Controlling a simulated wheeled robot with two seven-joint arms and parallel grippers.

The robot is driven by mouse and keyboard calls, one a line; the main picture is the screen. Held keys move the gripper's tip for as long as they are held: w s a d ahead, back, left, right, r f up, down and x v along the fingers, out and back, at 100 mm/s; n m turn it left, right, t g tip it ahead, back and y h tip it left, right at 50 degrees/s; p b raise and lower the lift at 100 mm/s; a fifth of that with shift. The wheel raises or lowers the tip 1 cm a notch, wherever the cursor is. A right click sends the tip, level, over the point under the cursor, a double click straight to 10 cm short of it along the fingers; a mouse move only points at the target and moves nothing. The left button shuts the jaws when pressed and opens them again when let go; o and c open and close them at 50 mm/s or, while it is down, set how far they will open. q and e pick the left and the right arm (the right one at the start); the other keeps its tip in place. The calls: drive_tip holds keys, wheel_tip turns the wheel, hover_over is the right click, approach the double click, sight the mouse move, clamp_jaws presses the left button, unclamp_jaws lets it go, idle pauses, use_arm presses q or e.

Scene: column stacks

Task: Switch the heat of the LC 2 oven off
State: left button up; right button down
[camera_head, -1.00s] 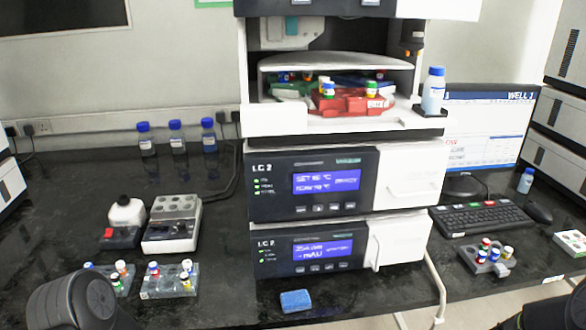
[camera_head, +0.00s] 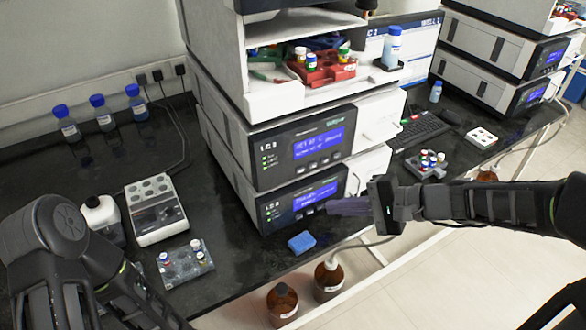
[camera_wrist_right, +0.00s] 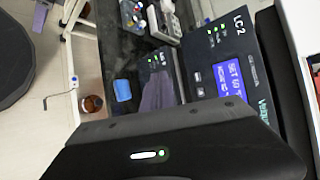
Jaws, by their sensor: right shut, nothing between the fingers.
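The LC 2 oven looks to be the upper dark-fronted module (camera_head: 262,158) in the stack. Its blue display (camera_head: 318,143) shows a line beginning SET, clearer in the right wrist view (camera_wrist_right: 230,80). Green lamps are lit beside it, and small buttons sit in a row below the display. A similar module (camera_head: 275,208) with its own blue display is directly beneath. My right gripper (camera_head: 333,207) is shut and empty, with its fingers in front of the lower module's right part, below the oven's buttons. The fingers (camera_wrist_right: 160,95) also show in the wrist view. My left gripper is not visible.
A blue sponge (camera_head: 301,242) lies on the black bench in front of the stack. A vial rack (camera_head: 426,165) and keyboard (camera_head: 418,132) are to the right. Brown bottles (camera_head: 328,281) stand below the bench edge. Another stack (camera_head: 490,50) is at the back right.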

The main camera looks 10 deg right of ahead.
sight(300, 170)
drive_tip(key=shift+s+a+r+n+y, duration=0.25)
drive_tip(key=shift+s+r+n+y, duration=0.05)
drive_tip(key=shift+r, duration=0.15)
drive_tip(key=shift+w, duration=0.1)
drive_tip(key=w+a, duration=0.3)
drive_tip(key=w, duration=0.5)
drive_tip(key=shift+a, duration=0.15)
drive_tip(key=shift+w, duration=0.1)
idle(2.0)
drive_tip(key=shift+w+a, duration=0.15)
drive_tip(key=shift+w, duration=0.15)
